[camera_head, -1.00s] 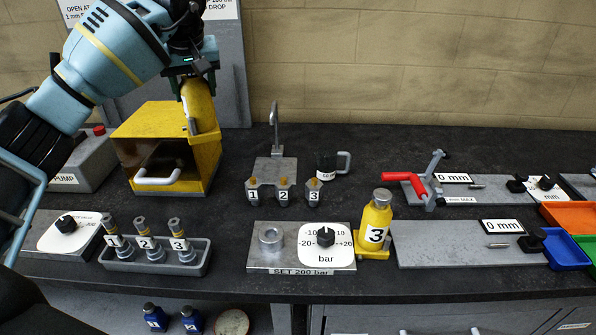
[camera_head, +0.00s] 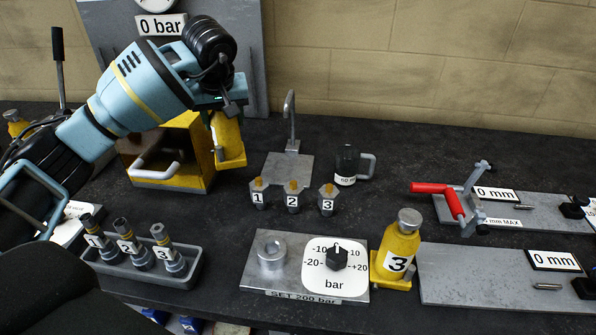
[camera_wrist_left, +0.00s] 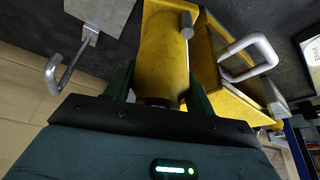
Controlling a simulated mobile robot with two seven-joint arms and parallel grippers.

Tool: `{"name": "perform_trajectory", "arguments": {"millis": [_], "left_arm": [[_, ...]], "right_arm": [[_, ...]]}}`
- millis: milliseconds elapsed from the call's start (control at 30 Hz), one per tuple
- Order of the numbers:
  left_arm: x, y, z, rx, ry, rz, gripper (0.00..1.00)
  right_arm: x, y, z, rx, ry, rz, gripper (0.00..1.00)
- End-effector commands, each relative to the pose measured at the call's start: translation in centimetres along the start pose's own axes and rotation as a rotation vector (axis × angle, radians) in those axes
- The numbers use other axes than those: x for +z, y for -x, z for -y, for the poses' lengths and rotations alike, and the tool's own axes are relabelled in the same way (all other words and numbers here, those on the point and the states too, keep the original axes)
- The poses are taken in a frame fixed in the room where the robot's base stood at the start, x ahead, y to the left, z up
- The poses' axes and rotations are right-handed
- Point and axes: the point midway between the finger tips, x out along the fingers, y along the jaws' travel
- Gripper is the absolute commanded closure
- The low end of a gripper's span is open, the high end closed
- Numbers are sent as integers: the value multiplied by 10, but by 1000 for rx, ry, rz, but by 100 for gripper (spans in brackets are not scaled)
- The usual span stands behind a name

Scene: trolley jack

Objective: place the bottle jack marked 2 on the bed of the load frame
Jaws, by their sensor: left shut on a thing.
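My left gripper (camera_head: 224,103) is shut on a yellow bottle jack (camera_head: 228,138), which hangs upright just right of the yellow load frame (camera_head: 143,174). The jack's number is not readable. The wrist view shows the gripper's dark green fingers (camera_wrist_left: 160,88) on both sides of the jack's yellow body (camera_wrist_left: 160,45). The load frame's grey handle (camera_wrist_left: 250,55) is close beside it there. The frame's bed is mostly hidden by its yellow cover and my arm. Bottle jack 3 (camera_head: 400,245) stands on the bench at right. My right gripper is not in view.
A tray (camera_head: 190,275) with several numbered fittings is in front of the load frame. Three numbered small pieces (camera_head: 292,197), a hooked stand (camera_head: 290,150) and a dark mug (camera_head: 347,163) lie right of the held jack. A bar gauge plate (camera_head: 265,272) is at front centre.

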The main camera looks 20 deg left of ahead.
Motion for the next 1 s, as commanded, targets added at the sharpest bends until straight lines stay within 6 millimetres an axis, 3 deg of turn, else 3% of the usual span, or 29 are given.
{"name": "perform_trajectory", "arguments": {"millis": [67, 500, 1000], "left_arm": [[-2, 2, 0, 9, 5, -11, 100], [18, -45, 0, 10, 4, -12, 100], [25, -62, 0, 9, 4, -10, 100]], "right_arm": [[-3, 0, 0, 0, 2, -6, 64], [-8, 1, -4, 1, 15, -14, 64], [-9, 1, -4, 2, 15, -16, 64]]}}
